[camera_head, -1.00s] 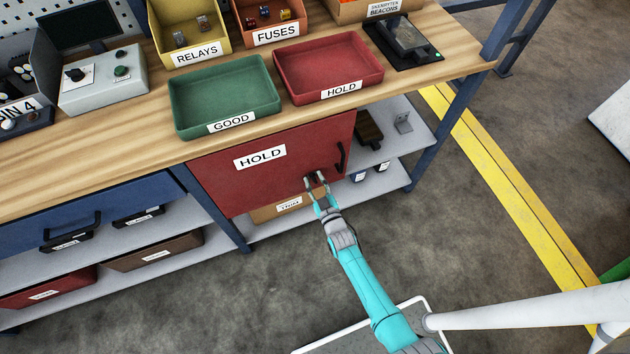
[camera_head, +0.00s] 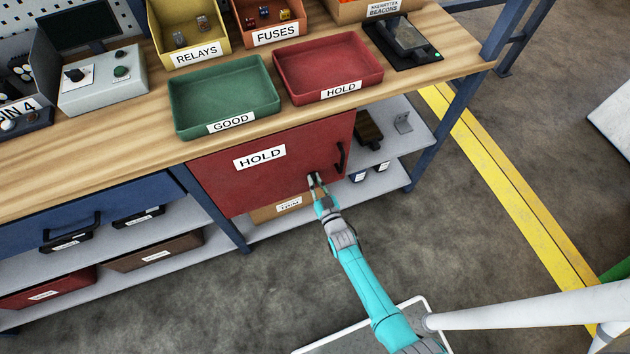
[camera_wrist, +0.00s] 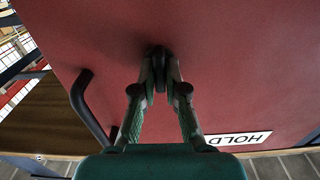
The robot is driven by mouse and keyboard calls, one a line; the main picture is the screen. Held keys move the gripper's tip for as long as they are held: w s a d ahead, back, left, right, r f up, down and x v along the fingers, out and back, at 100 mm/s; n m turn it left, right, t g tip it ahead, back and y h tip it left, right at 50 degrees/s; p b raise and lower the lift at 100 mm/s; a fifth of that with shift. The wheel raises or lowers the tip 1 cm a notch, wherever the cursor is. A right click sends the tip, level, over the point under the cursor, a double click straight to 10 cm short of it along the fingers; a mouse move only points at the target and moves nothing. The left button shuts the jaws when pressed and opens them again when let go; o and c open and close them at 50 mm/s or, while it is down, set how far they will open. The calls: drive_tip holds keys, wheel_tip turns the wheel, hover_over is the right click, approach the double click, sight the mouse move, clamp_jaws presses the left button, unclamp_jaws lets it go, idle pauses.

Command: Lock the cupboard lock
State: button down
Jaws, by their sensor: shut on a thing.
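The red cupboard door (camera_head: 220,185), labelled HOLD, is closed under the workbench. Its black handle (camera_head: 340,158) is at the door's right side; in the wrist view the handle (camera_wrist: 88,105) shows at left, apart from my fingers. My gripper (camera_head: 314,180) is at the door's lower right, left of and below the handle. In the wrist view my gripper (camera_wrist: 160,75) is shut on a small dark lock knob (camera_wrist: 158,58) that stands out from the door. The fingers hide much of the knob, so I cannot tell which way it is turned.
A green GOOD tray (camera_head: 188,127) and a red HOLD tray (camera_head: 292,95) stand on the bench above. Open shelves (camera_head: 412,143) lie right of the cupboard, and a blue drawer (camera_head: 60,208) is at left. The floor in front is clear.

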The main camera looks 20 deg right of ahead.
drive_tip(key=c, duration=1.2)
unclamp_jaws()
drive_tip(key=s, duration=1.2)
